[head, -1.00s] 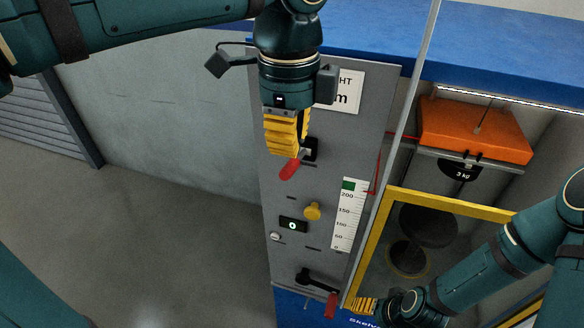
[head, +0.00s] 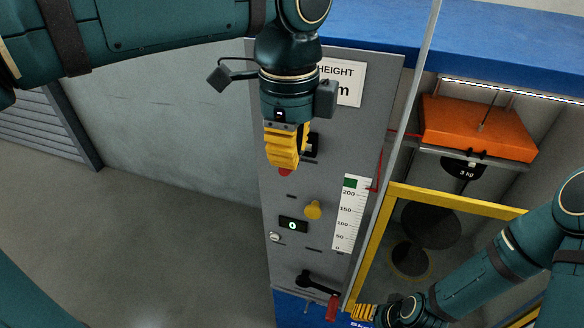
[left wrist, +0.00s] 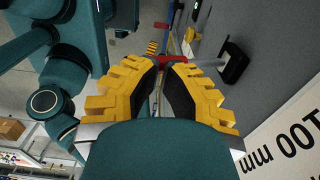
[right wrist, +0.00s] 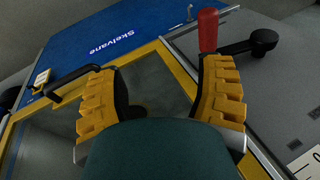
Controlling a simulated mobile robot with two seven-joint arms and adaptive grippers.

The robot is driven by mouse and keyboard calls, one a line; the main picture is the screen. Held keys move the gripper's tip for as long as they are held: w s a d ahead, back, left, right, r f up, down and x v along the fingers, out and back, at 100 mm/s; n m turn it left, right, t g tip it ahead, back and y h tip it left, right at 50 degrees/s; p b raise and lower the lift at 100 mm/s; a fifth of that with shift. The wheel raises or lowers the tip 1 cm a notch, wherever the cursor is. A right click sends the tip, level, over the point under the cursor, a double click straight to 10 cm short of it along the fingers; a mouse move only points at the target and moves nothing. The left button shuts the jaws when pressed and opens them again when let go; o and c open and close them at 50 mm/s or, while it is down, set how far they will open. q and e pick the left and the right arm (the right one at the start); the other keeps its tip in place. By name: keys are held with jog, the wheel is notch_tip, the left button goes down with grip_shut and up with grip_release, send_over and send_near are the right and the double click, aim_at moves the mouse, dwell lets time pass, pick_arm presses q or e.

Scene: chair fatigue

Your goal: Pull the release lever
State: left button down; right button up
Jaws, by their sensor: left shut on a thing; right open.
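The release lever's red grip (head: 286,172) is on the upper part of the grey panel, and its black mount (head: 313,144) is at the slot. My left gripper (head: 284,160) points down and is shut on the grip, covering most of it in the head view. In the left wrist view the red grip (left wrist: 175,58) shows just beyond and between the black finger pads. My right gripper (head: 362,311) is open and low beside the yellow-framed door. In the right wrist view nothing is between its fingers (right wrist: 160,85).
The grey panel (head: 285,262) carries a yellow knob (head: 313,210), a display reading 0 (head: 293,225), a height scale (head: 350,215) and a lower crank with a red handle (head: 332,307). Floor at left is clear.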

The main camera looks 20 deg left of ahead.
pick_arm(q)
jog(key=shift+f+b, duration=1.65)
jog(key=shift+f, duration=0.9)
jog(key=r+p, duration=0.3)
jog(key=s+r+p, duration=0.1)
jog(key=r, duration=0.1)
jog(key=shift+p, duration=0.3)
jog(key=r+p, duration=0.2)
jog(key=s+r+p, duration=0.1)
jog(key=r, duration=0.1)
jog(key=shift+r+p, duration=0.2)
jog(key=shift+p, duration=0.2)
jog(key=shift+f, duration=0.1)
